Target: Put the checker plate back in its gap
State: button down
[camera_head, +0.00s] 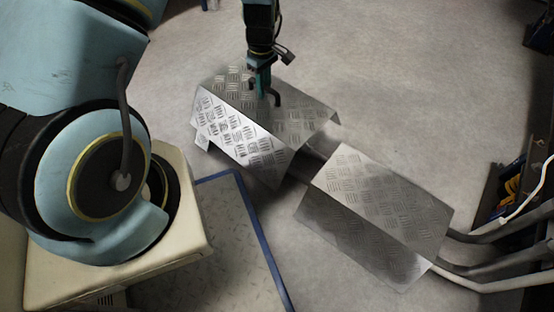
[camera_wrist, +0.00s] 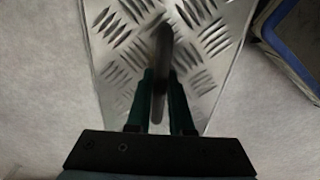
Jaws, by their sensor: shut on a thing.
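The checker plate (camera_head: 240,135) is a folded silver sheet with a raised tread pattern and a dark bar handle (camera_head: 276,97). It is at the upper middle of the head view. My gripper (camera_head: 265,92) comes down from above onto its far part. In the wrist view the plate (camera_wrist: 115,50) fills the upper middle, and my gripper's two green fingers (camera_wrist: 162,85) are shut on the handle (camera_wrist: 161,70) between them. Dark pipes (camera_head: 318,143) show in the gap between this plate and the second cover. I cannot tell whether the plate is resting or raised.
A second folded tread cover (camera_head: 375,200) sits over the pipe run at right. Grey pipes (camera_head: 490,280) leave its lower right end. A blue-edged mat (camera_head: 215,250) lies below the plate. Dark equipment (camera_head: 520,185) stands at the right edge. The floor (camera_head: 400,70) beyond is clear.

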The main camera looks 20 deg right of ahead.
aim_at(275, 94)
jog(key=shift+n, duration=0.3)
jog(key=s+d+f+b, duration=0.2)
jog(key=s+f, duration=0.1)
jog(key=shift+d+b, duration=0.25)
jog(key=shift+b, duration=0.15)
notch_tip(275, 94, down, 10)
jog(key=b, duration=0.5)
jog(key=c, duration=0.8)
grip_release()
jog(key=shift+f, duration=0.1)
notch_tip(275, 94, up, 12)
jog(key=p, duration=0.6)
jog(key=shift+a, duration=0.1)
